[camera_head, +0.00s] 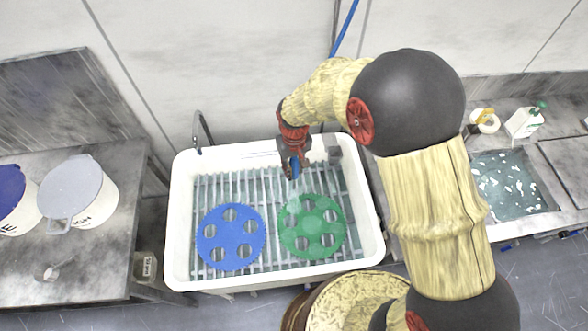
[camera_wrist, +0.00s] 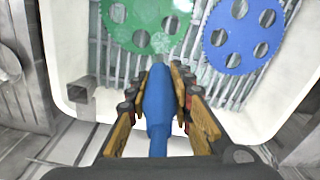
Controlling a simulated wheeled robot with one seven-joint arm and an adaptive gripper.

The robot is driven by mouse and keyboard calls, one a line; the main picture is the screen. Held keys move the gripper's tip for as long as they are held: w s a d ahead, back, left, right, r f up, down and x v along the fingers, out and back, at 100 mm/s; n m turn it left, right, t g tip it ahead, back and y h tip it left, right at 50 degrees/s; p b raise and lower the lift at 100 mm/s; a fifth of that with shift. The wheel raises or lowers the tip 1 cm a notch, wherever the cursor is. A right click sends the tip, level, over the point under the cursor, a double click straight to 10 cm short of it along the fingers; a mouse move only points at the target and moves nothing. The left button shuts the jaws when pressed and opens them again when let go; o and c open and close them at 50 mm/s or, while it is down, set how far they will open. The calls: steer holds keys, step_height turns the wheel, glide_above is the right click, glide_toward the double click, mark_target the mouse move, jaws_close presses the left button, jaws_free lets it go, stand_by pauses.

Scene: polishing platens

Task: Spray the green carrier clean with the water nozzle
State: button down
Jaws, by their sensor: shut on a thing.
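The green carrier (camera_head: 335,240), a toothed disc with several round holes, lies flat on the slatted rack in the white sink, right of the blue carrier. It also shows at the top of the wrist view (camera_wrist: 138,42). My gripper (camera_head: 294,163) is over the back of the sink, shut on the blue water nozzle (camera_wrist: 158,100). The nozzle (camera_head: 295,168) points down toward the green carrier, and a pale, translucent spray seems to fall from it onto the carrier's upper part. The gripper hides part of the nozzle.
The blue carrier (camera_head: 231,238) lies close to the green one. The white sink (camera_head: 176,225) has raised walls and a thin faucet (camera_head: 200,128) at its back left. White buckets (camera_head: 92,205) stand on the left bench. A water-filled basin (camera_head: 506,185) is at right.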

mark_target(294, 159)
steer(key=shift+r+p, duration=1.25)
steer(key=shift+r, duration=0.75)
steer(key=w+a, duration=0.2)
steer(key=w, duration=1.1)
steer(key=shift+w+a, duration=0.3)
steer(key=shift+a, duration=0.1)
